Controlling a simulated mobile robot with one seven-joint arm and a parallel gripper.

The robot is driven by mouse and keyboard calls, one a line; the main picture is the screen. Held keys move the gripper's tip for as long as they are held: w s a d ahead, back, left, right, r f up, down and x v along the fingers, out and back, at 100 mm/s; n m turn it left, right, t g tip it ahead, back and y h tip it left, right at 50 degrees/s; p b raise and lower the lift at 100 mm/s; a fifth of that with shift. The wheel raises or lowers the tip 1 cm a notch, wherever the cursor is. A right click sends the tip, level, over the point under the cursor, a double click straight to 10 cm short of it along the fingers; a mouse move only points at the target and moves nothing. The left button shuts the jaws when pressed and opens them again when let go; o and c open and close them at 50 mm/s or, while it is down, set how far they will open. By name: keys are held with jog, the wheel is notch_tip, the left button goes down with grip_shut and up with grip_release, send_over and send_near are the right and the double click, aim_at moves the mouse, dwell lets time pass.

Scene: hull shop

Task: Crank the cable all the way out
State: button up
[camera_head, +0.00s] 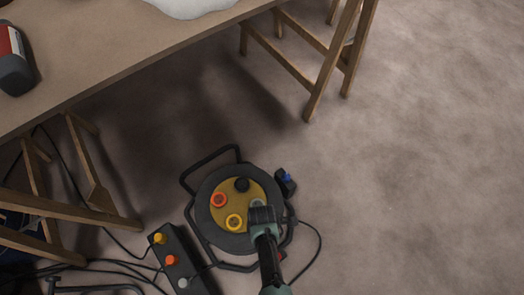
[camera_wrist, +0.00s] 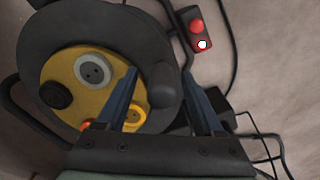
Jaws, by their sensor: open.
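The cable reel (camera_head: 207,185) stands on the floor in a black tube frame, with a dark drum and a yellow face. The face carries orange, yellow and grey sockets and a black round knob (camera_head: 241,185); the knob also shows in the wrist view (camera_wrist: 55,95). My gripper (camera_head: 262,212) is over the right part of the reel and hides some of it. In the wrist view my gripper (camera_wrist: 160,73) is open, with a dark grey rounded peg (camera_wrist: 165,90) at the drum's edge between its fingers. I cannot tell whether they touch. A black cable (camera_head: 320,243) loops at the reel's right.
A power strip (camera_head: 172,245) with coloured plugs lies left of the reel among cables. The floor to the right is clear.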

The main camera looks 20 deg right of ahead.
notch_tip(320, 180, up, 13)
jog(key=p, duration=0.7)
